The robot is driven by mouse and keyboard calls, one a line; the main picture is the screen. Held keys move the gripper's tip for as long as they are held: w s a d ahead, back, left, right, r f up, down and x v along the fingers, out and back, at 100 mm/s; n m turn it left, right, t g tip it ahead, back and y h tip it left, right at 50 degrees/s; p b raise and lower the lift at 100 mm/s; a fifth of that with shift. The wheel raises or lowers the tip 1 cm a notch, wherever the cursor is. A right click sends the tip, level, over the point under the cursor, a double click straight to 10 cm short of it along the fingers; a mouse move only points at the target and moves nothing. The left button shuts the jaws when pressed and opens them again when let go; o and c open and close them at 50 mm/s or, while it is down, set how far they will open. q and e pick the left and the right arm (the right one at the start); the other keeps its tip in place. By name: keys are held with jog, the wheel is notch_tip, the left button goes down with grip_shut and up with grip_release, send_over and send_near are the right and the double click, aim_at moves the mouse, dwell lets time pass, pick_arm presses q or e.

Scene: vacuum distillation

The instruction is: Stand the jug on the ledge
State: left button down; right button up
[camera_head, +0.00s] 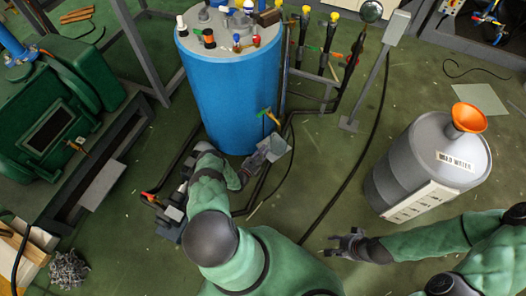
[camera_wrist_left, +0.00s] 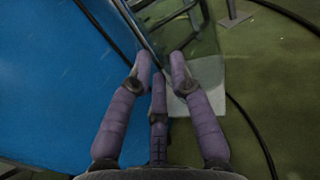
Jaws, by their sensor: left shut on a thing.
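My left gripper (camera_head: 264,154) is beside the lower front of the blue tank. It is shut on a pale, see-through thing (camera_head: 279,147), which I take to be the jug. In the left wrist view the gripper's fingers (camera_wrist_left: 161,78) close around an edge of this clear jug (camera_wrist_left: 207,72), and its full shape is hard to make out. A flat grey plate (camera_head: 103,186) juts from the green machine's frame at the left and looks like the ledge; it is bare. My right gripper (camera_head: 347,242) is open and empty above the floor.
The blue tank (camera_head: 228,95) stands just behind my left gripper, with pipes and a yellow-handled valve (camera_head: 268,116) near it. A grey waste drum (camera_head: 418,165) with an orange funnel (camera_head: 468,117) stands at right. Hoses cross the green floor.

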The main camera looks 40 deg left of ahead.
pick_arm(q)
jog(key=shift+f, duration=0.55)
jog(key=c, duration=1.1)
grip_release()
jog(key=shift+o, duration=0.2)
